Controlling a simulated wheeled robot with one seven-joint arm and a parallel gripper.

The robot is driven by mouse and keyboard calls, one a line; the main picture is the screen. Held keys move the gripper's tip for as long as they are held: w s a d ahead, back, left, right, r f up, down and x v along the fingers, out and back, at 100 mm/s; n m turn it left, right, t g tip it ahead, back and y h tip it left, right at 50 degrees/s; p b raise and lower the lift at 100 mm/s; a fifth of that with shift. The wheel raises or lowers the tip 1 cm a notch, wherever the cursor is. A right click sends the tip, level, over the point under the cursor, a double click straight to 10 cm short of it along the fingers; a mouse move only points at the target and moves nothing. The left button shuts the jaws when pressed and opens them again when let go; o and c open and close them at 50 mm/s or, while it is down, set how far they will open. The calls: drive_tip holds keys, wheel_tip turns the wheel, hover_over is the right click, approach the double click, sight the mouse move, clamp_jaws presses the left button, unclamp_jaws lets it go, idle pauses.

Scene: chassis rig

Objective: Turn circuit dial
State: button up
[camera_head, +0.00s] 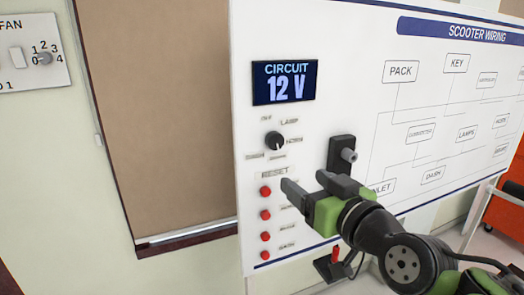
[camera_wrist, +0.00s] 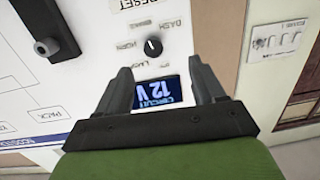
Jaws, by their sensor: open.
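The circuit dial (camera_head: 274,141) is a round black knob on the white scooter wiring panel (camera_head: 380,20), under a display (camera_head: 284,81) that reads "CIRCUIT 12 V". Small labels such as "LAMP" and "HORN" surround it. My gripper (camera_head: 303,186) is open and empty, below and right of the dial in the head view, apart from it. In the wrist view the dial (camera_wrist: 153,47) shows beyond and between the fingers (camera_wrist: 158,78), and the display (camera_wrist: 155,92) is upside down between them.
Several red buttons (camera_head: 265,215) run down the panel under a "RESET" label. A black fitting with a grey knob (camera_head: 342,154) juts out right of the dial, close to my gripper. A fan switch plate (camera_head: 30,55) is on the far left wall. An orange cabinet (camera_head: 508,205) stands at right.

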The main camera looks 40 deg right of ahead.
drive_tip(key=s+d+r+h, duration=0.1)
drive_tip(key=p, duration=0.5)
approach(277, 143)
drive_tip(key=shift+t, duration=0.4)
drive_tip(key=x, duration=0.8)
drive_tip(key=shift+w+d+f, duration=0.2)
drive_tip(key=shift+w+f, duration=0.1)
drive_tip(key=shift+w, duration=0.1)
drive_tip(key=c, duration=1.1)
drive_tip(key=shift+o, duration=0.2)
